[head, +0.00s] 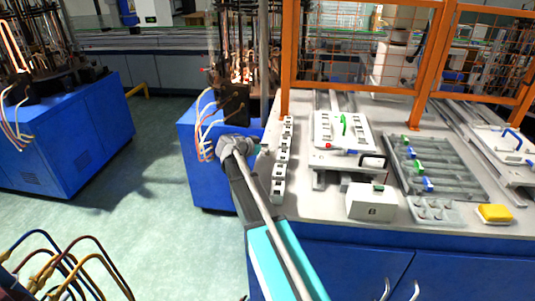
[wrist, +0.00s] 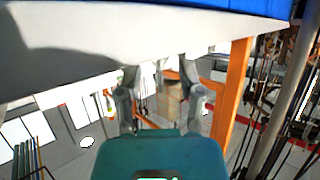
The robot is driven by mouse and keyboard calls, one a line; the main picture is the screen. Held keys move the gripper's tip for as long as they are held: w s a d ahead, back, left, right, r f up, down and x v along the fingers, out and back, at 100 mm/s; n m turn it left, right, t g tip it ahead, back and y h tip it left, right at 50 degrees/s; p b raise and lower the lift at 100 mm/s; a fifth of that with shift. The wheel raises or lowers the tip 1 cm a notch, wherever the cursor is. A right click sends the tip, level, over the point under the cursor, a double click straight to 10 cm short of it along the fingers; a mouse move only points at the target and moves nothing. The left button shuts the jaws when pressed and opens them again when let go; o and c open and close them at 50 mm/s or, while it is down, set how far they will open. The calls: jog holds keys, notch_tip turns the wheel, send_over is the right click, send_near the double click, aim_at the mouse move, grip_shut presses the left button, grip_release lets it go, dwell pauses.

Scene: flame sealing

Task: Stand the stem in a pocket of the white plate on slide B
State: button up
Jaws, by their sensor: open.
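A white plate (head: 322,125) with dark-edged pockets sits on rails at the middle of the bench, with a green curved piece (head: 343,124) on it. Another white plate (head: 488,135) with a blue curved piece lies at the far right. I cannot read which slide is B. A dark rack (head: 463,177) holds long grey bars with green and blue pieces; I cannot tell which thing is the stem. My gripper (wrist: 160,80) is open, its two fingers apart with nothing visibly held between them. In the head view my arm's end is by the bench's left edge.
White slotted blocks (head: 278,170) line the bench's left edge. A white box (head: 371,203) and a yellow pad (head: 495,213) are near the front. An orange fence (head: 416,108) stands along the back. A blue machine (head: 198,135) stands left of the bench, with open floor beyond.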

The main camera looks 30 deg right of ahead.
dwell(0.3)
grip_shut()
jog(key=shift+r, duration=0.1)
dwell(0.4)
notch_tip(320, 180, up, 2)
jog(key=p, duration=0.2)
jog(key=shift+r+p, duration=0.25)
jog(key=shift+p, duration=0.15)
jog(key=s+a+r+p, duration=0.4)
jog(key=s+r+p, duration=0.6)
jog(key=s, duration=0.3)
jog(key=shift+s+r, duration=0.15)
jog(key=shift+s, duration=0.1)
